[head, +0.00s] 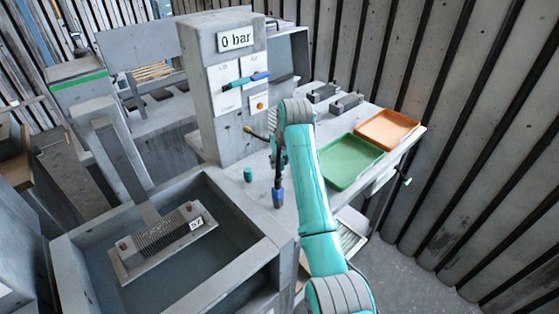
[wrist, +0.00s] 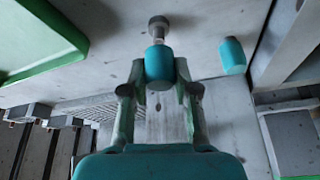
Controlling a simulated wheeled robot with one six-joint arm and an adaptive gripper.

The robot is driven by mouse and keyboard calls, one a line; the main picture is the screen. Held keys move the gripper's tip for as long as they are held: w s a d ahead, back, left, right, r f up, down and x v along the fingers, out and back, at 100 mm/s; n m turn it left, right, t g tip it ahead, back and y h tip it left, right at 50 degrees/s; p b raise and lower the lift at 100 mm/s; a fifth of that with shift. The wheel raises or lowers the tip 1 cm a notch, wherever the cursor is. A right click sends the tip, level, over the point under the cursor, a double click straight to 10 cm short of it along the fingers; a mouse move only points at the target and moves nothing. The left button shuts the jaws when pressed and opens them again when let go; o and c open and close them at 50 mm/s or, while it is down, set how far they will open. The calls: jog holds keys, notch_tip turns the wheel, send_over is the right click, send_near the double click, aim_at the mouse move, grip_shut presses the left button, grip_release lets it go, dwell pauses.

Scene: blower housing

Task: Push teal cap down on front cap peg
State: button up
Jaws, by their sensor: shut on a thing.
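My gripper (wrist: 159,72) is shut on a teal cap (wrist: 158,62), which sits between its two fingertips in the wrist view. A grey round peg (wrist: 158,26) shows just beyond the cap, in line with it. I cannot tell whether the cap touches the peg or sits around it. In the head view my gripper (head: 278,184) points down at the bench front, with a bluish piece at its tip. A second teal cap (wrist: 232,55) stands apart on the bench to the right in the wrist view; the head view shows it left of my gripper (head: 248,174).
A green tray (head: 340,162) and an orange tray (head: 387,130) lie to the right on the bench. A grey column with a "0 bar" sign (head: 235,39) stands behind my gripper. A deep grey basin (head: 250,277) holding a finned block (head: 160,241) is at left.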

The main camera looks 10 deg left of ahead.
jog(key=shift+f, duration=0.15)
jog(key=shift+f, duration=0.35)
jog(key=shift+f, duration=0.35)
dwell(0.3)
jog(key=shift+f, duration=0.35)
jog(key=shift+f, duration=0.4)
dwell(0.9)
jog(key=o, duration=1)
jog(key=shift+r, duration=0.1)
jog(key=v, duration=1.1)
jog(key=shift+s+d+r, duration=0.1)
jog(key=shift+r, duration=0.3)
